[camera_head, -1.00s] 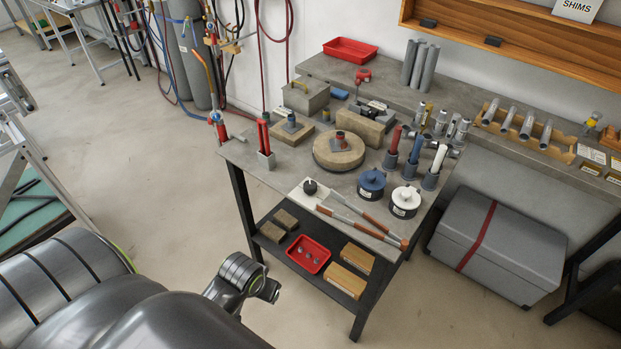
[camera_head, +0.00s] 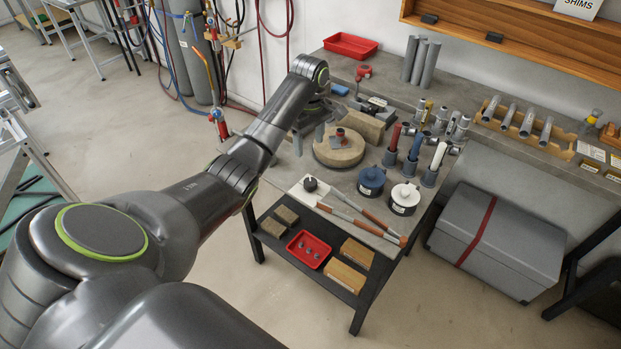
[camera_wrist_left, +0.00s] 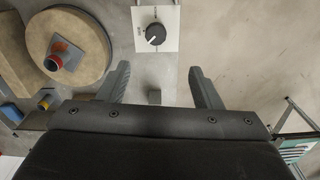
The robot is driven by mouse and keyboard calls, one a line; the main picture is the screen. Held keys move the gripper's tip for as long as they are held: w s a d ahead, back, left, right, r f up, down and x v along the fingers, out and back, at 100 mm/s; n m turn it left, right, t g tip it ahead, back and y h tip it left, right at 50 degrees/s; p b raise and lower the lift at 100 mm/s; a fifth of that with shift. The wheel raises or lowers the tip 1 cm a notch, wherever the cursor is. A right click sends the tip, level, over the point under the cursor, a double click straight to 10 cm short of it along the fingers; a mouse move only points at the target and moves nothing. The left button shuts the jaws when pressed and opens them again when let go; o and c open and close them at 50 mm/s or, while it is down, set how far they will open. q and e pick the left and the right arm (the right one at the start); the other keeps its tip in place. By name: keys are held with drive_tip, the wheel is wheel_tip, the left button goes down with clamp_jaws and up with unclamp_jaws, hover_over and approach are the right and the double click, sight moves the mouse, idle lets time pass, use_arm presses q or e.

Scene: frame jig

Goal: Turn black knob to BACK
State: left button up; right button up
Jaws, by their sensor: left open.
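The black knob (camera_head: 310,184) sits on a white plate (camera_head: 300,193) near the table's front left edge. In the left wrist view the black knob (camera_wrist_left: 155,34) shows a short white pointer mark toward its lower left, and the lettering on the white plate (camera_wrist_left: 172,14) is too small to read. My left gripper (camera_head: 308,138) hangs over the table behind the knob. It is open and empty, pointing down. In the wrist view the knob lies ahead of and apart from the two fingers (camera_wrist_left: 160,70). My right gripper is not in view.
A round wooden block (camera_head: 338,151) stands close to my left gripper. A blue pot (camera_head: 371,182) and a white-lidded pot (camera_head: 404,199) stand right of the knob. Long orange-handled tools (camera_head: 379,221) lie beside the plate. A red tray (camera_head: 309,249) is on the shelf below.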

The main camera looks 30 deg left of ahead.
sight(310, 182)
use_arm(q)
drive_tip(key=shift+n, duration=0.4)
drive_tip(key=f, duration=0.4)
drive_tip(key=f+p, duration=0.1)
drive_tip(key=f, duration=0.4)
drive_tip(key=w+f, duration=0.1)
drive_tip(key=f, duration=0.3)
drive_tip(key=shift+a+f, duration=0.15)
drive_tip(key=shift+f, duration=1.05)
drive_tip(key=shift+c, duration=0.3)
drive_tip(key=c, duration=0.9)
drive_tip(key=shift+c, duration=0.2)
